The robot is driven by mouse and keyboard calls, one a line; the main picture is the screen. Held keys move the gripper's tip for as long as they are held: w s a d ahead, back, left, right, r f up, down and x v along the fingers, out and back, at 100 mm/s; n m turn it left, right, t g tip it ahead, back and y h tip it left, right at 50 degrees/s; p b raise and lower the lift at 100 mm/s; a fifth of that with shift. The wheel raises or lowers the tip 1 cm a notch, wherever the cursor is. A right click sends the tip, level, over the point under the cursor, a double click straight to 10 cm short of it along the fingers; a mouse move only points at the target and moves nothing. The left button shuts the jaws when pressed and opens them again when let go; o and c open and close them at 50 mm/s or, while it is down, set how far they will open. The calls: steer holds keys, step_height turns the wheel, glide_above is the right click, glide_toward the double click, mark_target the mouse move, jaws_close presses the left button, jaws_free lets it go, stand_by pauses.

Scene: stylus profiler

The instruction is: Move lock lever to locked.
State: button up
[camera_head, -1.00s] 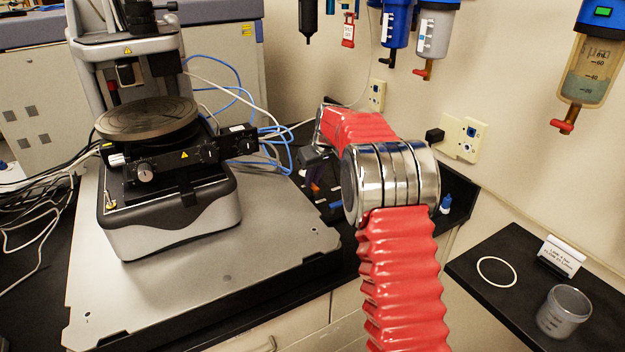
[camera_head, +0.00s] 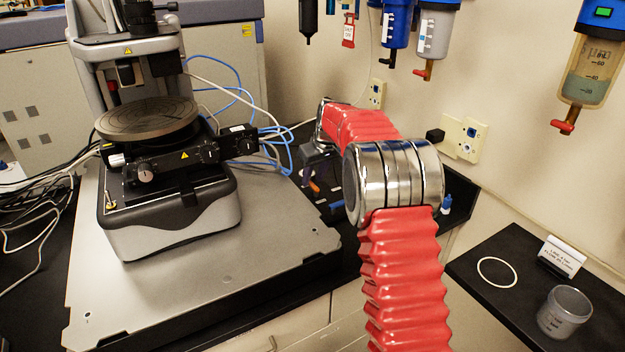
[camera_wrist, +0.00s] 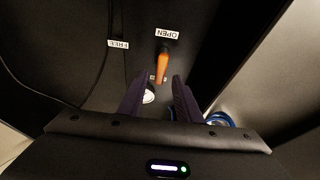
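In the wrist view an orange lever (camera_wrist: 163,62) stands out from a dark surface, just ahead of the fingertips of my gripper (camera_wrist: 159,78). My gripper's two dark purple fingers are apart, with a gap between them and nothing visibly held. No label reading "locked" can be made out. I cannot tell whether the lever touches a finger. In the head view a small orange piece (camera_head: 314,187) shows beside my arm's far end; the gripper there is mostly hidden.
A round pale part (camera_wrist: 149,96) lies by the left finger, and a blue coil (camera_wrist: 219,119) is right of the fingers. The profiler (camera_head: 172,215) stands left on a grey slab. A side shelf (camera_head: 480,262) holds a ring and a cup (camera_head: 564,312). Canisters hang above.

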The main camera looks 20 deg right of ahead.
steer(key=v, duration=1.2)
steer(key=shift+r, duration=0.15)
steer(key=shift+s, duration=0.1)
steer(key=s+a+f+m+g, duration=0.1)
steer(key=s+f+m, duration=0.2)
steer(key=s+f, duration=0.3)
steer(key=shift+m+h, duration=0.3)
steer(key=shift+h, duration=0.2)
steer(key=s+a, duration=0.2)
steer(key=s, duration=0.4)
steer(key=s+a+r, duration=0.1)
steer(key=s+a, duration=0.1)
steer(key=s, duration=0.4)
steer(key=s+a, duration=0.2)
steer(key=s, duration=0.4)
steer(key=shift+s+r, duration=0.1)
steer(key=shift+r, duration=0.25)
steer(key=s+a+t, duration=0.1)
steer(key=s+a, duration=0.2)
steer(key=s, duration=0.6)
steer(key=s+a+r+n+t, duration=0.1)
steer(key=s+a, duration=0.2)
steer(key=s, duration=0.6)
steer(key=shift+s+r, duration=0.2)
steer(key=shift+s, duration=0.15)
